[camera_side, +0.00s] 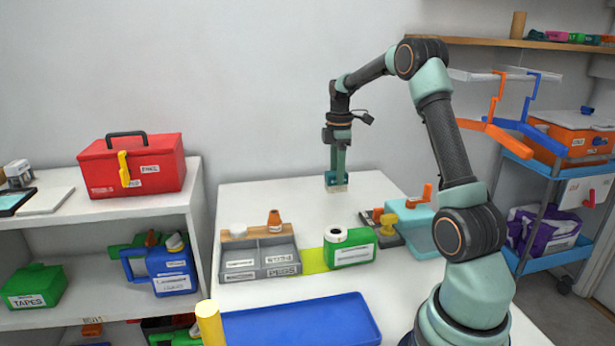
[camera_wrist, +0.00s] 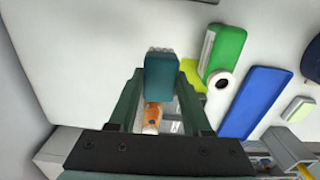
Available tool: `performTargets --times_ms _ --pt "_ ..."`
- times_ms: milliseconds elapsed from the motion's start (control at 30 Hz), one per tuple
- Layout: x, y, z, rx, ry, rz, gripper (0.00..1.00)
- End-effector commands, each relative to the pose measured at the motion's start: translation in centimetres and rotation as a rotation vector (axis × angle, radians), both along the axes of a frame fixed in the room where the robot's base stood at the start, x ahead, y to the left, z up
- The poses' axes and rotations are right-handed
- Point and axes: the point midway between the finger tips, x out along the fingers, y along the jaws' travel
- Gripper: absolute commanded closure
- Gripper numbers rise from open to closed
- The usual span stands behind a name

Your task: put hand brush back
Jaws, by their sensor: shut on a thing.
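My gripper (camera_side: 337,175) points down over the far part of the white table. It is shut on the hand brush, a teal block with pale bristles (camera_side: 337,188) at its lower end. In the wrist view the brush's teal body (camera_wrist: 161,80) sits between the fingers, with the bristles beyond it. I cannot tell whether the bristles touch the table. A grey divided organizer (camera_side: 262,272) with labels on its front stands nearer, to the left of my gripper in the side view. Its label words are too small to read surely.
An orange-brown bottle (camera_side: 274,221) stands at the organizer's back edge. A green bottle (camera_side: 350,248) lies on the table beside a yellow-green mat (camera_side: 313,262). A blue tray (camera_side: 300,325) is at the front. A teal tub (camera_side: 422,236) stands on the right. The table's far area is clear.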

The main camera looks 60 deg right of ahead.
Motion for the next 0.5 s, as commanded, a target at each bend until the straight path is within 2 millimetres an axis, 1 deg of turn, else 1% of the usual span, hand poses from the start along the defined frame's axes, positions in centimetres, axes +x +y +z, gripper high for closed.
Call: performTargets --times_ms 167,500 --pt "0.0 0.0 -0.5 0.001 0.001 -0.001 1.00" --pt "0.0 0.0 -2.6 0.001 0.001 -0.002 1.00"
